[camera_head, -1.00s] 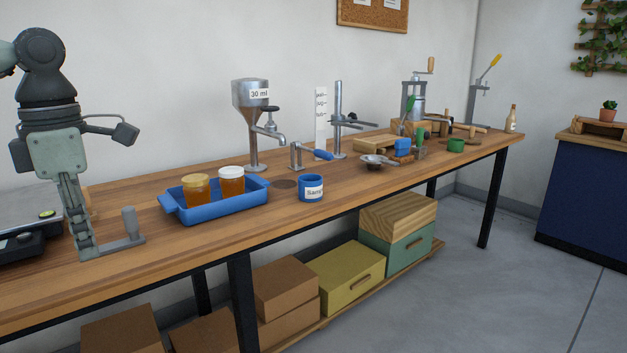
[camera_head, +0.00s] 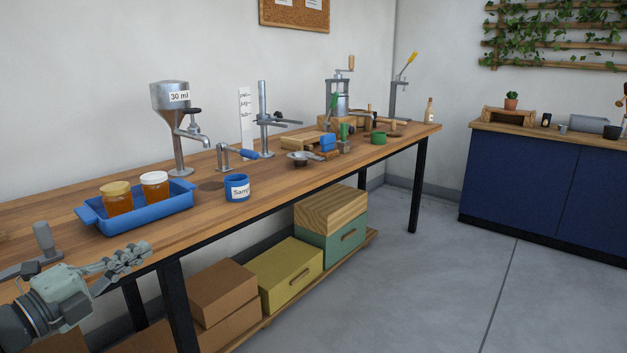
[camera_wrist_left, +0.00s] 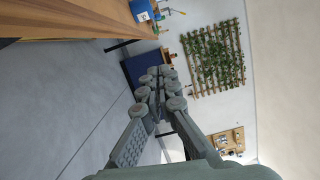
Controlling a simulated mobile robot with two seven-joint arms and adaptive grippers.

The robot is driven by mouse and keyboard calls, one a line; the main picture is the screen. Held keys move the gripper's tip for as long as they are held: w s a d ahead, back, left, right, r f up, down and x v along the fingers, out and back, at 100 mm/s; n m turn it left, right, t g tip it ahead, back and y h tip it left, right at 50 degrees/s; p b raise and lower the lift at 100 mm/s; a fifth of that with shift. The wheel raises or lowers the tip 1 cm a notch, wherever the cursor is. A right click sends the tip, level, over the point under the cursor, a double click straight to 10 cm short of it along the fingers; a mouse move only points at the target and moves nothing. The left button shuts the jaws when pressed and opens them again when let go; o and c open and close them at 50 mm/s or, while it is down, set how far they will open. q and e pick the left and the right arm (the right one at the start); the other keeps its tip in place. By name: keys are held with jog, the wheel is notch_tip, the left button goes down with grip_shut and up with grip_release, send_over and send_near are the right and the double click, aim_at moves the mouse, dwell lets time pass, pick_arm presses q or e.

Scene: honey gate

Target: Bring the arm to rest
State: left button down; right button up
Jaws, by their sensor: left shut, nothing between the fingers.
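My left gripper (camera_head: 130,254) is at the lower left of the head view, grey-green, lying about level and pointing right. Its fingers are together and empty, in front of the bench's front edge. In the left wrist view the fingers (camera_wrist_left: 160,88) also show closed, with open floor and a far wall beyond them. My right gripper is in neither view.
The wooden bench (camera_head: 270,199) holds a blue tray (camera_head: 150,221) with two honey jars, a blue cup (camera_head: 237,187) and a steel dispenser (camera_head: 170,105). A grey metal fixture (camera_head: 42,238) stands behind my gripper. Boxes sit below. The floor (camera_head: 420,290) at right is clear.

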pick_arm(q)
jog(key=s+a+f+n+g+y, duration=0.1)
jog(key=s+a+f+n+y, duration=0.1)
jog(key=f+n+y, duration=0.35)
jog(key=s+a+f+n+g+y, duration=0.25)
jog(key=f+n, duration=0.35)
jog(key=f, duration=0.4)
jog(key=s+a+f+n+y, duration=0.25)
jog(key=f+n, duration=0.25)
jog(key=f, duration=0.3)
jog(key=s+d+f+n+g, duration=0.3)
jog(key=s+d+f+g, duration=0.2)
jog(key=s+f, duration=0.4)
jog(key=s+d+f+n+g+h, duration=0.1)
jog(key=s+d+f+n+g, duration=0.2)
jog(key=s+d+f+g, duration=0.2)
jog(key=s+d+f, duration=0.2)
jog(key=s+f, duration=0.2)
jog(key=s, duration=0.1)
jog(key=shift+s+d, duration=0.15)
jog(key=shift+d, duration=0.2)
